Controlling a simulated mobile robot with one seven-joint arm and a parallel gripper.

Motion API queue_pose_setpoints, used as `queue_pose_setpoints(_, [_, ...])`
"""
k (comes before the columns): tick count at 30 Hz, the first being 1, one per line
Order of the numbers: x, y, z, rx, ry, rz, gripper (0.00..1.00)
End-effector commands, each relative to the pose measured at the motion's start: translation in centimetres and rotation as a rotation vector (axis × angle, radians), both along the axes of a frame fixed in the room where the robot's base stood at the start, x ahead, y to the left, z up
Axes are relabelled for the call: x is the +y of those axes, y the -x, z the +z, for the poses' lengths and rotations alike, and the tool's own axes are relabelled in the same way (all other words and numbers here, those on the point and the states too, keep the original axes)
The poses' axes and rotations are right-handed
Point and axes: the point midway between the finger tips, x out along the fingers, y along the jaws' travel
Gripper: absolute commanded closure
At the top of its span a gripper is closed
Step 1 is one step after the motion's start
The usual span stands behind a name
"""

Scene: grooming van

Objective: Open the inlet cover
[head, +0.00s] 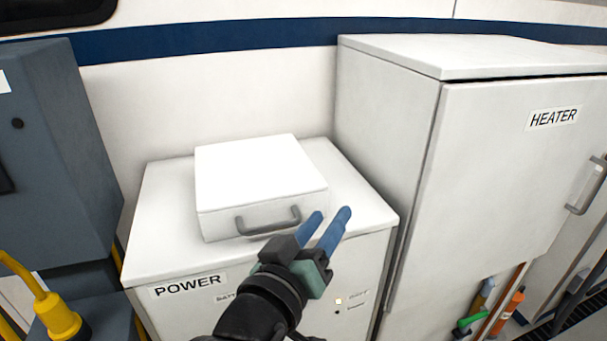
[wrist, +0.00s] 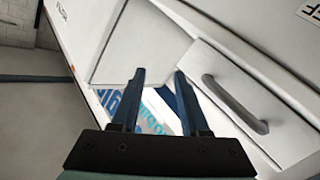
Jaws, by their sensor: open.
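The white box-shaped cover (head: 258,175) sits flat and closed on top of the white cabinet marked POWER. Its front carries a grey bar handle (head: 268,222). I take this to be the inlet cover, as it bears no label I can see. My gripper (head: 330,222) is open and empty, in front of the cabinet's top and to the right of the handle. In the wrist view the two fingers (wrist: 160,78) stand apart with nothing between them, and the handle (wrist: 234,104) lies to their right, not touching them.
The POWER cabinet (head: 160,245) stands beside a taller white HEATER cabinet (head: 400,170) on the right. A grey-blue unit (head: 62,150) and a yellow plug (head: 58,315) are on the left. The wall is behind the cover. Colored tool handles (head: 490,310) stick out at lower right.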

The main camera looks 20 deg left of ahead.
Motion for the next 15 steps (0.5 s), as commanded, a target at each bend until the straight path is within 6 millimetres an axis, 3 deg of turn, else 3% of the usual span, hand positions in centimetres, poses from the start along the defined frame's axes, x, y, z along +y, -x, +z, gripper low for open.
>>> queue_pose_setpoints(2, [1.5,0.9,0.0,0.076,0.103,-0.016,0.55])
queue_pose_setpoints(6, [4.2,3.7,-2.7,0.159,0.359,-0.051,0.55])
queue_pose_setpoints(9, [6.4,6.2,-4.2,0.149,0.557,-0.056,0.55])
queue_pose_setpoints(15, [10.0,10.7,-4.7,0.070,0.858,-0.049,0.55])
